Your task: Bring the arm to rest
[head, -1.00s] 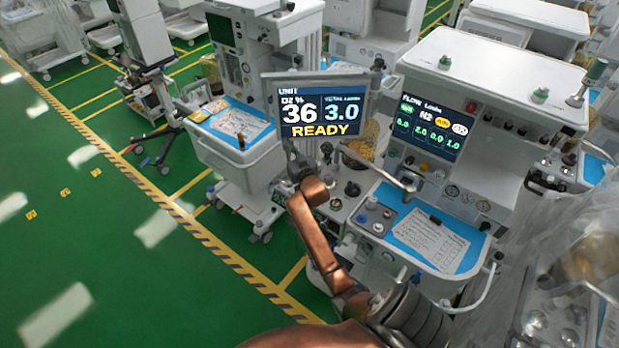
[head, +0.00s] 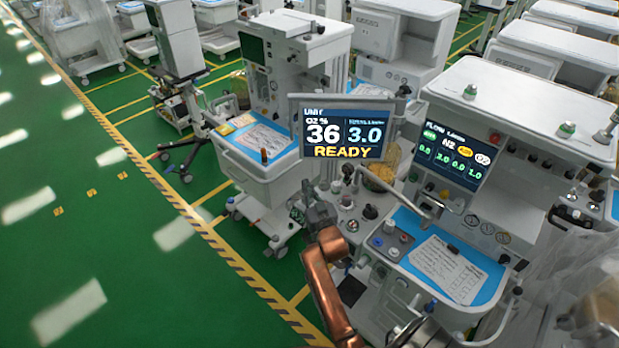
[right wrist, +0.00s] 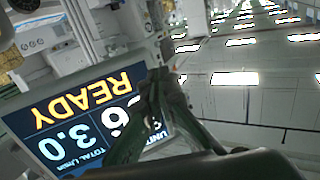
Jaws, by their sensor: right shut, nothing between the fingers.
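My right arm is copper-coloured and comes up from the bottom of the head view. My right gripper (head: 299,212) is dark grey and shut, with nothing in it. It is in front of the anaesthesia cart, below the left part of the display (head: 345,133), which reads 36, 3.0 and READY. In the right wrist view the shut fingers (right wrist: 163,88) overlap the same display (right wrist: 75,125), which appears upside down there. I cannot tell the exact gap between fingers and display. My left gripper is not in view.
The cart's blue-topped shelf (head: 405,222) holds a paper sheet (head: 447,270). A flow screen (head: 452,155) sits to the right. Another cart with a white bin (head: 262,185) stands behind on the left. Green floor (head: 110,250) at left is clear, beyond a striped line (head: 215,243).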

